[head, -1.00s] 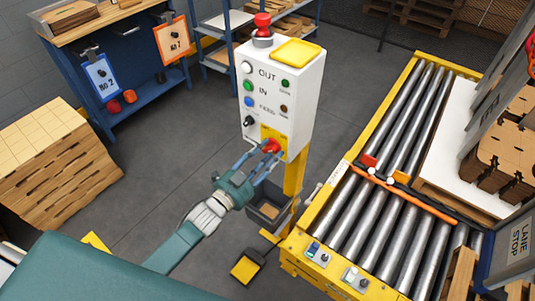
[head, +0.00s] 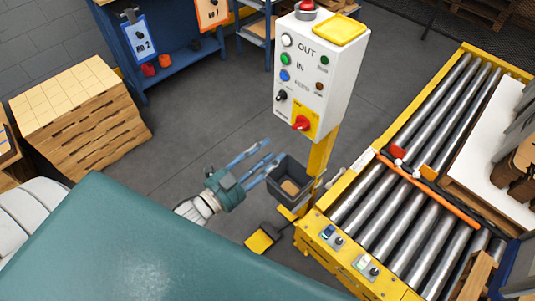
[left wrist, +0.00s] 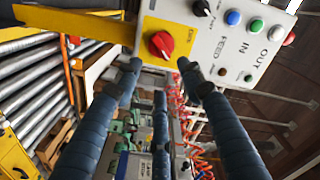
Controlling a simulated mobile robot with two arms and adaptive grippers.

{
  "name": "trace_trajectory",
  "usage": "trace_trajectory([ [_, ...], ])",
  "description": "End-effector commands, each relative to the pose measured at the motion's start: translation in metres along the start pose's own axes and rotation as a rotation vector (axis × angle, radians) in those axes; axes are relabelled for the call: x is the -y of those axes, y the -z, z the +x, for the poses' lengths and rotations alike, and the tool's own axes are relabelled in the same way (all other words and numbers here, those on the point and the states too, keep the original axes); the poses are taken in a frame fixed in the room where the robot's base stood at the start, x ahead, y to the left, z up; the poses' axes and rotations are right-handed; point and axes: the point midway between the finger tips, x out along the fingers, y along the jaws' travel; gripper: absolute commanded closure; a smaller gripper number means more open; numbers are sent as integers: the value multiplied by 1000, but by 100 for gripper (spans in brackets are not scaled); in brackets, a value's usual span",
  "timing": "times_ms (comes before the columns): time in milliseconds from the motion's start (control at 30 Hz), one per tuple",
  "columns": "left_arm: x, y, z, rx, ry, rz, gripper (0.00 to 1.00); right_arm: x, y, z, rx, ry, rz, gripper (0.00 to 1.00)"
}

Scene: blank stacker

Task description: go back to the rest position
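My left gripper (head: 264,159) is in the middle of the head view, below and to the left of the white control box (head: 314,78). Its blue fingers are spread with nothing between them, and they also show apart in the left wrist view (left wrist: 158,76). The red rotary knob (head: 301,123) on its yellow plate stands clear of the fingers. The knob also shows in the left wrist view (left wrist: 160,45), beyond the fingertips. My right gripper is in neither view.
A dark bin (head: 289,184) hangs on the yellow post just right of the gripper. A yellow pedal (head: 262,239) lies on the floor below. The roller conveyor (head: 410,190) fills the right side. Stacked wooden blanks (head: 80,115) stand at left, with open floor between.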

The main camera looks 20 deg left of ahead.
Motion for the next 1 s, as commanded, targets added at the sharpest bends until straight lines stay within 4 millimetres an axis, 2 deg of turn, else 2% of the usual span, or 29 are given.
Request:
trace_trajectory([
  [467, 0, 0, 0, 0, 0, 0, 60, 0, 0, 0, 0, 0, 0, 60],
  [567, -4, -6, -1, 13, -5, -7, 60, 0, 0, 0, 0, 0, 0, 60],
  [667, -20, -32, -5, 74, -27, -40, 60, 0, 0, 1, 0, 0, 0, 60],
  [767, -54, -78, -16, 189, -69, -105, 60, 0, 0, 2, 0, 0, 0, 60],
  [867, -100, -134, -37, 342, -121, -194, 60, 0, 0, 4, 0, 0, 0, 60],
  [900, -120, -156, -49, 405, -143, -229, 60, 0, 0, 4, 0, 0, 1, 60],
  [1000, -171, -202, -84, 562, -196, -318, 60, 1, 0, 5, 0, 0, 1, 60],
])
